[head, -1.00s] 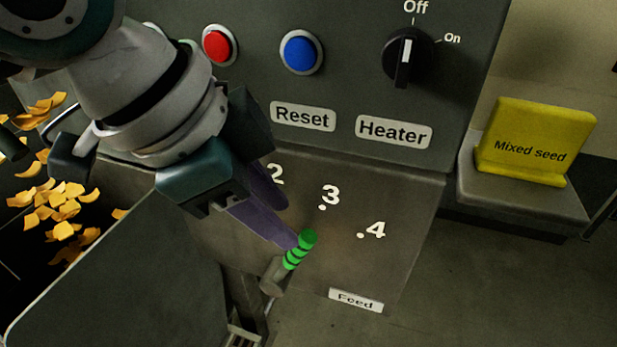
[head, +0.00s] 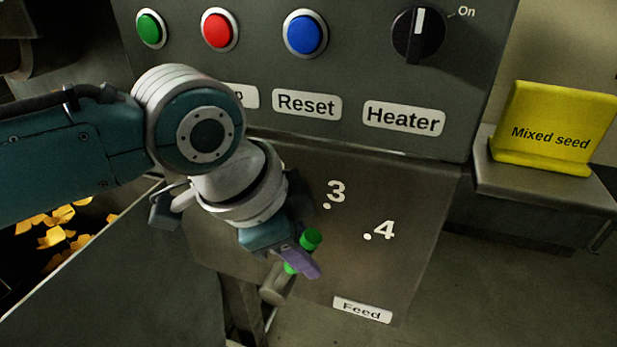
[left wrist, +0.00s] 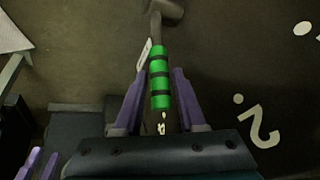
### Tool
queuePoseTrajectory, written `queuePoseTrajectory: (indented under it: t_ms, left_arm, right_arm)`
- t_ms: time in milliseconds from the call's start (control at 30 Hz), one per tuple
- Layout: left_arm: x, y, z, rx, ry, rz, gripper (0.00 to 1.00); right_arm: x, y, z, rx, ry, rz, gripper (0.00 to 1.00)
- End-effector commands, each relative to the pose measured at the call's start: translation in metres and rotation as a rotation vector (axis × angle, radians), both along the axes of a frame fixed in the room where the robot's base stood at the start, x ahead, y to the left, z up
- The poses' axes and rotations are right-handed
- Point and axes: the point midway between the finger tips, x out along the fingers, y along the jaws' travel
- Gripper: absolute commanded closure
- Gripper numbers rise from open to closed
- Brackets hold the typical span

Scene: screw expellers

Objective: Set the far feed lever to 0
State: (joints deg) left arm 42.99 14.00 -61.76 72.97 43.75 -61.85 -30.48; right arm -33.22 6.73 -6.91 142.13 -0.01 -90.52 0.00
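One feed lever with a green, black-banded handle (head: 311,239) shows low on the grey panel (head: 350,265), on a grey stem. Numbers 3 (head: 336,191) and 4 (head: 383,230) show to its right; my left arm hides the lower numbers, including 0. My left gripper (head: 302,262) is at the handle, one purple finger crossing in front of it. In the left wrist view the handle (left wrist: 160,82) lies between the two fingers, with narrow gaps on both sides. Two purple fingertips, apart, show at that view's lower left, seemingly my right gripper (left wrist: 40,160).
Above are green (head: 151,29), red (head: 220,30) and blue (head: 304,34) buttons and the heater knob (head: 419,35). A yellow "Mixed seed" sign (head: 550,130) stands on a ledge at right. A bin with orange pieces (head: 55,235) is at left.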

Motion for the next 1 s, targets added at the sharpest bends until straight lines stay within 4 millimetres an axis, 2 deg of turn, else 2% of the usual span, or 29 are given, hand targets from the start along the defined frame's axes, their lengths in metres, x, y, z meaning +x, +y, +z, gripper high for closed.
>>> queuePoseTrajectory:
  t_ms: [200,533,1000]
  left_arm:
    - [0.0001,-0.0001,0.0001,0.0,0.0,0.0,0.62]
    - [-0.0001,0.0001,0.0002,0.0,0.0,0.0,0.99]
    - [-0.0001,0.0001,0.0003,0.0,0.001,0.001,1.0]
  right_arm:
    - [0.0001,-0.0003,0.0001,-0.001,0.0,0.0,0.5]
    - [0.0002,-0.0005,0.0,-0.001,0.0,0.0,0.5]
    - [0.0,-0.0015,0.0,-0.005,0.0,0.003,0.5]
